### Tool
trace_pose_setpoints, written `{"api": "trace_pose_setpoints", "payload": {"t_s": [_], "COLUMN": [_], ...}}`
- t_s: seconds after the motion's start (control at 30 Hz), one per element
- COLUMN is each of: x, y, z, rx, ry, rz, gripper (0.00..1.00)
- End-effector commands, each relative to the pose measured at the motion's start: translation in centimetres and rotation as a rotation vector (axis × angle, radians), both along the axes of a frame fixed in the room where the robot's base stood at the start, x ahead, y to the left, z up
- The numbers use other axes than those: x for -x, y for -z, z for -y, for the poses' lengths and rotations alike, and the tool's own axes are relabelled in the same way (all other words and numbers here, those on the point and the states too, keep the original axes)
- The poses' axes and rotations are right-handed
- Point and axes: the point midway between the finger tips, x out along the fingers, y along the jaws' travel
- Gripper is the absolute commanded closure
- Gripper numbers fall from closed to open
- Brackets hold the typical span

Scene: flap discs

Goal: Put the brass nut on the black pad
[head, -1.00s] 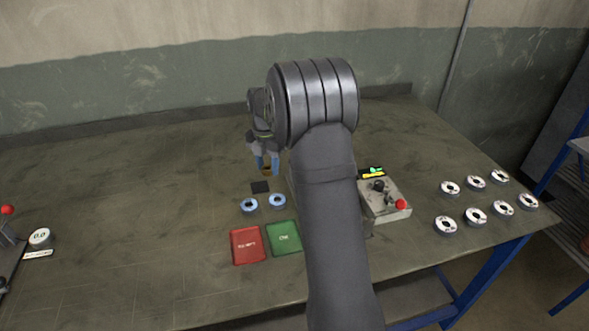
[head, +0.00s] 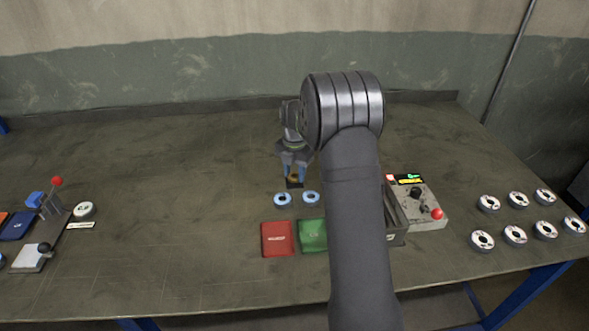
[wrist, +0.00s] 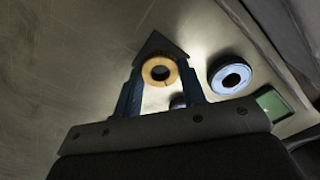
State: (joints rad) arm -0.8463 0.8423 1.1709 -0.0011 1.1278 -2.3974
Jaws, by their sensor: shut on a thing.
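The brass nut (wrist: 160,59) is a gold ring between the two blue fingertips of my gripper (wrist: 160,84) in the wrist view. My gripper is shut on it. In the head view my gripper (head: 294,174) is low over the black pad (head: 294,185), with the nut small between the fingers. The black pad is a small dark square, partly hidden by the gripper and nut. In the wrist view a dark corner of the pad (wrist: 154,42) shows behind the nut. I cannot tell whether the nut touches the pad.
Two blue-rimmed discs (head: 282,199) lie just in front of the pad. A red pad (head: 278,240) and a green pad (head: 312,236) lie nearer. A control box (head: 418,205) stands right of my arm, with several white discs (head: 489,203) beyond. The table's left middle is clear.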

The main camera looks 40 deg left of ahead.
Motion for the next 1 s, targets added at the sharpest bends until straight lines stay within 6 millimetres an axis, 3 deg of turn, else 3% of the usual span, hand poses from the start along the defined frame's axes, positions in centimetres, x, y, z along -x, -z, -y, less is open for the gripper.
{"api": "trace_pose_setpoints", "payload": {"t_s": [0.97, 1.0], "x": [0.1, 0.1], "y": [1.3, 1.3], "z": [0.0, 0.0], "rx": [0.000, 0.000], "ry": [0.000, 0.000], "rz": [0.000, 0.000], "gripper": [0.88, 0.55]}}
